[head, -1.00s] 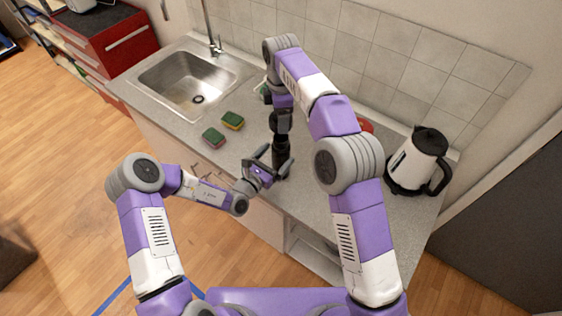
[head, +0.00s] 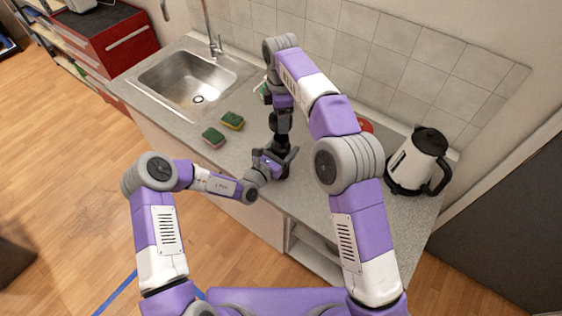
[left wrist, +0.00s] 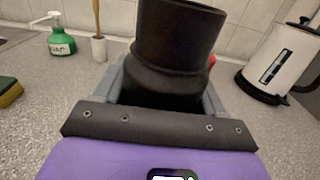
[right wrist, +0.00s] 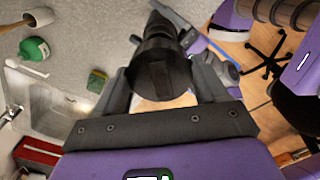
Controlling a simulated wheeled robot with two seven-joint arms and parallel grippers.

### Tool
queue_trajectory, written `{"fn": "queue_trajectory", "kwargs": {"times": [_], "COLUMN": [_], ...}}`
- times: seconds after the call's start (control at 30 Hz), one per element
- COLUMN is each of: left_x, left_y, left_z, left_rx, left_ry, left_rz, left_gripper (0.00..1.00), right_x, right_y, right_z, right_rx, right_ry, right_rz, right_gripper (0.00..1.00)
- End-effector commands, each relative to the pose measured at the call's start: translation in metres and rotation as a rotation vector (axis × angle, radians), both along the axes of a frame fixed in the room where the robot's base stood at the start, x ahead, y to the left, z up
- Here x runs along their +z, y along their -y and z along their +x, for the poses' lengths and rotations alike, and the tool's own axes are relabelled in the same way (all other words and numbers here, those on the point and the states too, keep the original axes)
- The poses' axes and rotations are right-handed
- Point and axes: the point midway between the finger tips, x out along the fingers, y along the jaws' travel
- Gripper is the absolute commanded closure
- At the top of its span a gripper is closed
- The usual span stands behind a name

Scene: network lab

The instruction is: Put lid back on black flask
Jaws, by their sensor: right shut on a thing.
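The black flask (left wrist: 170,85) stands upright on the counter, between the fingers of my left gripper (head: 284,157). In the left wrist view the fingers are spread on either side of the flask's dark body. The upper end of the dark column runs out of the top of that view. My right gripper (head: 281,128) reaches down from above the flask. In the right wrist view it is shut on the dark round lid (right wrist: 160,75). The arms and grippers hide much of the flask and lid in the head view; I cannot tell whether the lid touches the flask.
A white kettle (head: 418,160) stands on the right of the counter. A red object (head: 365,125) is partly hidden behind my right arm. Two sponges (head: 232,120) lie left of the flask, near the sink (head: 190,80). A green bottle (left wrist: 61,38) stands at the back.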

Motion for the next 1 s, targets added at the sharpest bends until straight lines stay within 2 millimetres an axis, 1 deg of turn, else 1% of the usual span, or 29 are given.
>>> {"fn": "queue_trajectory", "kwargs": {"times": [0.03, 0.2, 0.23, 0.37, 0.6, 0.67, 0.77, 1.0], "left_x": [0.000, 0.000, 0.000, 0.000, 0.000, 0.000, 0.000, 0.000], "left_y": [0.000, 0.000, 0.000, 0.000, 0.000, 0.000, 0.000, 0.000], "left_z": [0.000, 0.000, 0.000, 0.000, 0.000, 0.000, 0.000, 0.000], "left_rx": [0.000, 0.000, 0.000, 0.000, 0.000, 0.000, 0.000, 0.000], "left_ry": [0.001, 0.001, 0.001, 0.001, 0.001, 0.001, 0.001, 0.001], "left_rz": [0.001, 0.001, 0.001, 0.001, 0.001, 0.001, 0.001, 0.000], "left_gripper": [0.55, 0.81, 0.84, 0.84, 0.84, 0.84, 0.84, 0.84], "right_x": [0.000, 0.000, 0.000, -0.007, -0.042, -0.047, -0.050, -0.050], "right_y": [0.000, 0.000, 0.000, 0.000, 0.001, 0.001, 0.001, 0.001], "right_z": [0.000, 0.000, 0.000, 0.000, 0.000, 0.000, 0.000, 0.000], "right_rx": [0.000, 0.000, 0.000, 0.000, 0.000, 0.000, 0.000, 0.000], "right_ry": [0.000, 0.000, 0.000, -0.001, -0.003, -0.003, 0.000, 0.000], "right_rz": [0.000, 0.000, 0.000, 0.000, 0.000, 0.000, 0.001, 0.001], "right_gripper": [0.57, 0.57, 0.57, 0.57, 0.57, 0.57, 0.57, 0.57]}}
